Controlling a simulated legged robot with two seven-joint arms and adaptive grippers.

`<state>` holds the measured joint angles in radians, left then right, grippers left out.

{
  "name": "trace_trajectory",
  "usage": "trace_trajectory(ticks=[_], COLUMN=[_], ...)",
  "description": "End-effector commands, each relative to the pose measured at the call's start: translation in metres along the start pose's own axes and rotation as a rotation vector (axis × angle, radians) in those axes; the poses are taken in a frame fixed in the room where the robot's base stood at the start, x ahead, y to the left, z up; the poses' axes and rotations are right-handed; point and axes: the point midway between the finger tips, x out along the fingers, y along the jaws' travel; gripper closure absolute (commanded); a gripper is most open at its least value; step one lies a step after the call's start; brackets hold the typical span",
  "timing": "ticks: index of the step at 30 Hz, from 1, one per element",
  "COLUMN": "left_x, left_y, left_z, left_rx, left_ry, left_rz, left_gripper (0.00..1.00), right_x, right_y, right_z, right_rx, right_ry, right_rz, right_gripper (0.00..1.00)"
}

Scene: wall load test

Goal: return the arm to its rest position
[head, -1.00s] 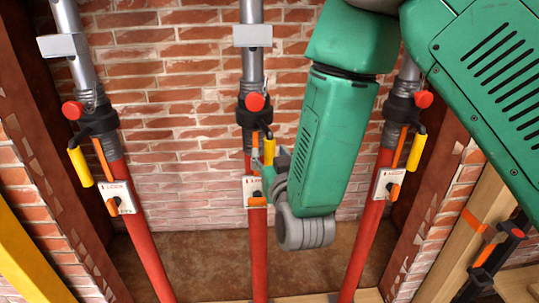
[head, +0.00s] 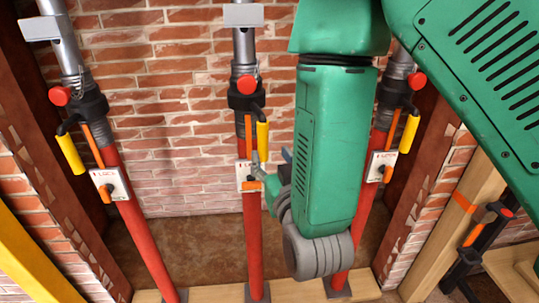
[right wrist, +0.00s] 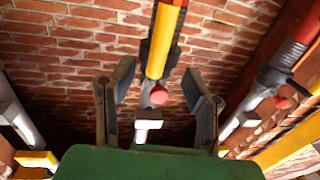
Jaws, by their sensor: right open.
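My right arm, green with grey joints, hangs down in the head view in front of the right part of the wall. Its gripper (head: 262,177) is partly hidden by the forearm and overlaps the lock plate (head: 243,178) of the middle red prop (head: 252,235). In the right wrist view the gripper (right wrist: 158,75) has its two grey fingers spread, with nothing held. A prop with a yellow part (right wrist: 161,45) and a red knob (right wrist: 161,96) shows between the fingers; I cannot tell whether they touch it. My left gripper is not in view.
A left prop (head: 145,240) and a right prop (head: 350,235) stand either side, with yellow handles and red knobs. Behind is a brick wall (head: 150,80). A yellow beam (head: 30,255) is at lower left; timber (head: 455,235) and a black clamp (head: 482,240) are at right.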

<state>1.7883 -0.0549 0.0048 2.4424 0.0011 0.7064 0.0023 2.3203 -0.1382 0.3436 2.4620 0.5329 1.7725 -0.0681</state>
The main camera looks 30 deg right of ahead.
Motion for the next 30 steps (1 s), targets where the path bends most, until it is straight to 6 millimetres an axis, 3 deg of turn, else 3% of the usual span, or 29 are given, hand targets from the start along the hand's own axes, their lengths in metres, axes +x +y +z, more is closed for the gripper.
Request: trace_trajectory(ticks=[8, 11, 14, 17, 18, 22, 25, 30], left_x=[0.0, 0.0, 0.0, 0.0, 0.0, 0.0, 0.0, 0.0], left_y=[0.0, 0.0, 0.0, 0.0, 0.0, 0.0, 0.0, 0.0], left_z=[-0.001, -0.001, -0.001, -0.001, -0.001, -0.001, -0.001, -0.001], left_rx=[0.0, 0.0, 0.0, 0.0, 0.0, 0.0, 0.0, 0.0], left_ry=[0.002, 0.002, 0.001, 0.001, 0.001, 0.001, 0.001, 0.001], left_rz=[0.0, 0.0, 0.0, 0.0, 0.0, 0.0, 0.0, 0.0], left_gripper=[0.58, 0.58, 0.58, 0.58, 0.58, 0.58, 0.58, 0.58], right_x=[0.0, -0.001, -0.011, -0.036, -0.051, -0.111, -0.161, -0.225], right_y=[0.001, 0.004, 0.01, 0.021, 0.027, 0.051, 0.071, 0.098], right_z=[0.005, 0.032, 0.087, 0.157, 0.184, 0.259, 0.297, 0.328], right_rx=[-0.001, -0.008, -0.022, -0.047, -0.058, -0.098, -0.131, -0.174], right_ry=[-0.016, -0.103, -0.283, -0.527, -0.628, -0.952, -1.171, -1.422], right_rz=[-0.002, -0.017, -0.049, -0.089, -0.104, -0.144, -0.167, -0.186], right_gripper=[0.58, 0.58, 0.58, 0.58, 0.58, 0.58, 0.58, 0.58])
